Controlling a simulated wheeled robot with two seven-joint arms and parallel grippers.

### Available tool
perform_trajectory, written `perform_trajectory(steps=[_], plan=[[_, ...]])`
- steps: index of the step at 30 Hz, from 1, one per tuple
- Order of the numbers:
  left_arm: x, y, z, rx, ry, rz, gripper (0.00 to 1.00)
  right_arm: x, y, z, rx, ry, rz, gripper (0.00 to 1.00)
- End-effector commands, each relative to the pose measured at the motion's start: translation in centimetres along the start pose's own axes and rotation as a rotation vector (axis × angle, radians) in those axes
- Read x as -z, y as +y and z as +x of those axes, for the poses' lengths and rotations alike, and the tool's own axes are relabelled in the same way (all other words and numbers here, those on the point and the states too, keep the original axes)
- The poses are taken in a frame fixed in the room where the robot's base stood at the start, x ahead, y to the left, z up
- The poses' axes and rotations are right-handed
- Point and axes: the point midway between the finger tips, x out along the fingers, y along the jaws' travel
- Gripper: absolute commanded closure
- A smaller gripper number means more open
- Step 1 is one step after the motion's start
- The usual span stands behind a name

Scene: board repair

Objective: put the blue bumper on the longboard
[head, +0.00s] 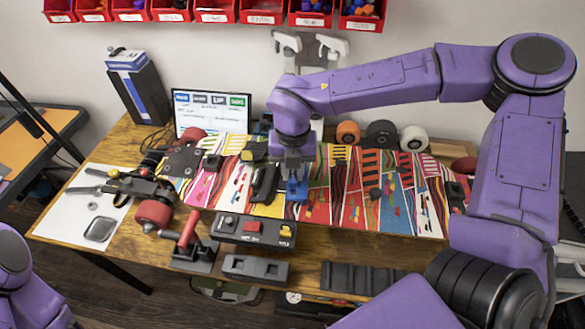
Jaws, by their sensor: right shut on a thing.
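The blue bumper (297,190) is a small blue block at the tip of my right gripper (296,176). My right gripper points down and is shut on it, over the middle of the longboard (345,207). The longboard is a long, brightly patterned deck lying across the table. I cannot tell whether the bumper touches the deck or hangs just above it. The gripper hides part of the bumper and the deck behind it.
A dark holder (227,226) with grey, red and yellow pieces stands in front of the board. A red-handled tool (188,232) is beside it. Red wheels (154,212) are at the board's left end. A screen (212,113) and loose wheels (382,134) stand behind. Red bins hang above.

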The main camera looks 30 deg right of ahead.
Motion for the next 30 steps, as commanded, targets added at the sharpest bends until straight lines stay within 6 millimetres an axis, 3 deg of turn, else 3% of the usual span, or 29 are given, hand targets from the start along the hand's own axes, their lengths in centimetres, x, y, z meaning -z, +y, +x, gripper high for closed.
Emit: perform_trajectory(steps=[10,11,12,13,19,21,30], plan=[[-0.03,0.01,0.07,0.0,0.0,0.0,0.57,0.27,-0.14,0.36,0.0,0.0,0.0,0.99],[-0.03,0.0,0.07,0.0,0.0,0.0,0.57,0.26,-0.14,0.36,0.0,0.0,0.0,0.68],[-0.03,0.0,0.07,0.0,0.0,0.0,0.57,0.26,-0.14,0.36,0.0,0.0,0.0,0.55],[-0.03,0.0,0.07,0.0,0.0,0.0,0.57,0.26,-0.13,0.36,0.0,0.0,0.0,0.48],[-0.03,0.01,0.07,0.0,0.0,0.0,0.57,0.26,-0.13,0.35,0.0,0.0,0.0,0.48],[-0.03,0.01,0.07,0.0,0.0,0.0,0.57,0.26,-0.14,0.36,0.0,0.0,0.0,0.6],[-0.03,0.01,0.07,0.0,0.0,0.0,0.57,0.26,-0.14,0.36,0.0,0.0,0.0,0.6]])
